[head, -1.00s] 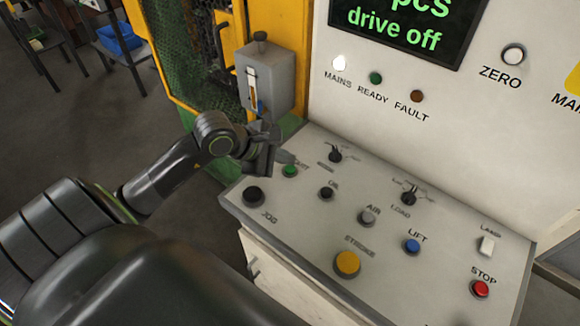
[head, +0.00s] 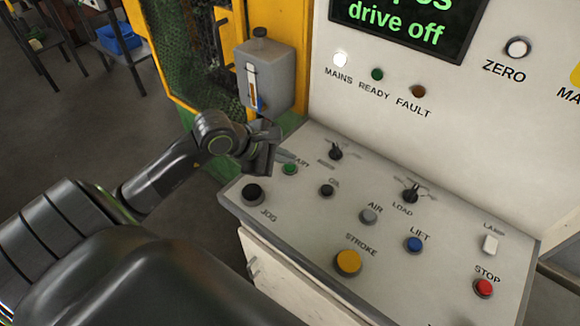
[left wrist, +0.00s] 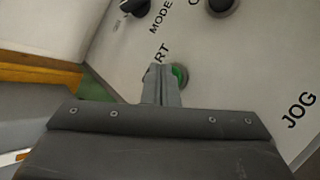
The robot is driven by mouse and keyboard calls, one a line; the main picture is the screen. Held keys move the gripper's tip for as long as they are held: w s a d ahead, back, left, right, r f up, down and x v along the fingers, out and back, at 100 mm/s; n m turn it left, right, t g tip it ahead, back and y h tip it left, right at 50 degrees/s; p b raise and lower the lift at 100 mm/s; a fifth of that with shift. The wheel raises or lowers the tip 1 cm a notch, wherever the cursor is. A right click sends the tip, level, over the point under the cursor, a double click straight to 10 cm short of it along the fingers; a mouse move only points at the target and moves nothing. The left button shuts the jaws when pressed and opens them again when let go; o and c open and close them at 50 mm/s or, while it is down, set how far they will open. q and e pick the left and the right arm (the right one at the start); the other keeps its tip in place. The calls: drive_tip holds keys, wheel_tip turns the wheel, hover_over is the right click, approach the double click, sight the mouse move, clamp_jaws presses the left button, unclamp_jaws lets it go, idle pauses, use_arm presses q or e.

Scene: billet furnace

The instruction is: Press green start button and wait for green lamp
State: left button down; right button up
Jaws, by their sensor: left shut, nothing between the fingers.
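The green start button (head: 289,169) sits at the back left of the sloping control panel, its label partly covered. My left gripper (head: 284,156) is shut and empty, its fingertips just behind the button in the head view. In the left wrist view the closed fingers (left wrist: 162,84) cover the left part of the green button (left wrist: 181,76); I cannot tell whether they touch it. The green READY lamp (head: 377,74) on the upright panel looks dark. The display (head: 400,25) reads "drive off". My right gripper is not in view.
The MAINS lamp (head: 340,59) is lit white; the FAULT lamp (head: 418,91) is dark. The JOG button (head: 253,193), OIL knob (head: 327,190) and a mode switch (head: 335,151) are near the start button. A grey box (head: 265,78) stands behind my gripper.

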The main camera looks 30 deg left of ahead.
sight(285, 167)
use_arm(q)
drive_tip(key=shift+f+b, duration=0.45)
drive_tip(key=shift+b, duration=0.1)
idle(0.8)
drive_tip(key=shift+r, duration=0.15)
drive_tip(key=shift+r+p, duration=0.4)
drive_tip(key=shift+r, duration=0.3)
drive_tip(key=shift+r, duration=0.1)
drive_tip(key=shift+r+p, duration=1.55)
drive_tip(key=shift+r, duration=0.9)
drive_tip(key=shift+f, duration=0.1)
